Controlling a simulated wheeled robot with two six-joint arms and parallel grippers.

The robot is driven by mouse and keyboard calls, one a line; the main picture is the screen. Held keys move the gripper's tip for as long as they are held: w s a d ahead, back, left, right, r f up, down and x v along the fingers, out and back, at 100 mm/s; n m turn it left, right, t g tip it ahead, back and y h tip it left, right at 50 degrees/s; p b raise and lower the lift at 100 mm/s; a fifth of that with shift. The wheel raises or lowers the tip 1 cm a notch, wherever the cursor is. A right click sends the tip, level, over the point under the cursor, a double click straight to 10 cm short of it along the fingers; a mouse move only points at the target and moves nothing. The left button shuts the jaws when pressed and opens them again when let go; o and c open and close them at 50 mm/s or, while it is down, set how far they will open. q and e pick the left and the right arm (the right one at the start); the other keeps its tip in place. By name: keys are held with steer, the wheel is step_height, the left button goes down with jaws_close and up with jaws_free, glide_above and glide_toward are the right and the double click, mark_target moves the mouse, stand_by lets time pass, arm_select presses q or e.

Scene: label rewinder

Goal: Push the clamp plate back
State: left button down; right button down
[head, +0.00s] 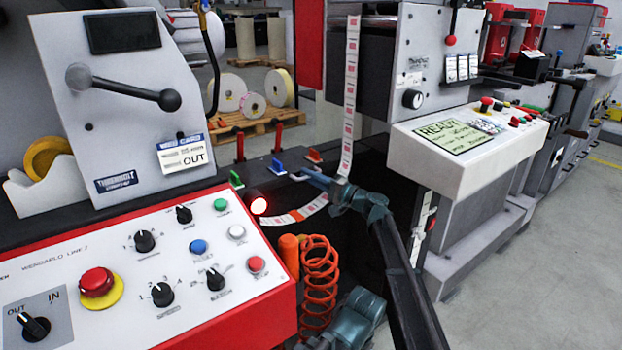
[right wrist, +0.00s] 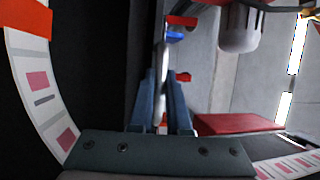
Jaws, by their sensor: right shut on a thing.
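My right gripper (head: 312,175) reaches in from the right to the dark splice table between the two machines. In the right wrist view its two blue fingers (right wrist: 167,90) are close together around a thin pale piece (right wrist: 162,58). This piece looks like the clamp plate seen edge-on, but the fingers hide much of it. Small blue (head: 278,167) and red (head: 314,156) tabs stand behind the fingers.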

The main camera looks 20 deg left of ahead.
steer(key=c, duration=0.9)
jaws_free()
steer(key=shift+w+a, duration=0.15)
steer(key=shift+a, duration=0.1)
steer(key=b+v, duration=0.2)
steer(key=v, duration=1.2)
